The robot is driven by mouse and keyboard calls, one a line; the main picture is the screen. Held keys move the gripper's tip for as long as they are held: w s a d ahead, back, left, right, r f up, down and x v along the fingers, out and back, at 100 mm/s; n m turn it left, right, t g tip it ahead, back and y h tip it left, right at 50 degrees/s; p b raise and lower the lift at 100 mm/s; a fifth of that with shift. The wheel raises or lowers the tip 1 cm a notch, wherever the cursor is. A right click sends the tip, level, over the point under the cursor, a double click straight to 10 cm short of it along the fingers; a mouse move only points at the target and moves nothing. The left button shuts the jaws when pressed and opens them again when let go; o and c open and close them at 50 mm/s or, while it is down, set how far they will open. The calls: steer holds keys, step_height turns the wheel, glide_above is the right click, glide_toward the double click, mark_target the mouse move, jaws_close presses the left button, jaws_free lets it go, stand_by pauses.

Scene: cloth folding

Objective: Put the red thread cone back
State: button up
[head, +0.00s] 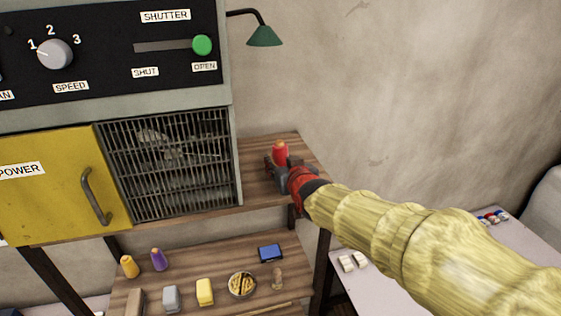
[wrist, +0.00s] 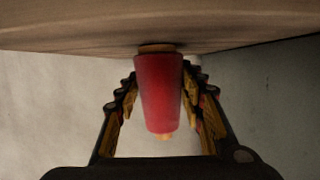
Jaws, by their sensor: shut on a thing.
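The red thread cone (head: 280,152) is upright at the right end of the wooden upper shelf (head: 262,190), beside the machine. My gripper (head: 279,168) is around it and shut on it, with my arm reaching in from the right. In the wrist view the cone (wrist: 158,92) appears upside down between the two dark fingers, its wide base at the wooden surface (wrist: 80,32). I cannot tell whether the base rests on the wood or is just above it.
The grey machine with a yellow door (head: 55,190) and a grille (head: 168,165) stands left of my gripper. An orange cone (head: 129,267), a purple cone (head: 158,260) and other small items are on the lower shelf. A wall is behind.

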stand_by(0.3)
steer(key=o, duration=1.2)
steer(key=shift+o, duration=0.2)
steer(key=shift+r, duration=0.1)
steer(key=b+v, duration=0.2)
steer(key=v, duration=1)
steer(key=s+d+f+m+g+h, duration=0.1)
steer(key=s+d+f, duration=0.3)
steer(key=s, duration=0.5)
steer(key=s+d+f+m+g+h, duration=0.1)
steer(key=s+d+f+g, duration=0.3)
steer(key=s+d, duration=0.3)
steer(key=s+d+f+m+g+h, duration=0.1)
steer(key=s+d+f, duration=0.4)
steer(key=s, duration=0.6)
steer(key=shift+d+f+g+h, duration=0.2)
steer(key=shift+f+g+h, duration=0.35)
steer(key=shift+g, duration=0.65)
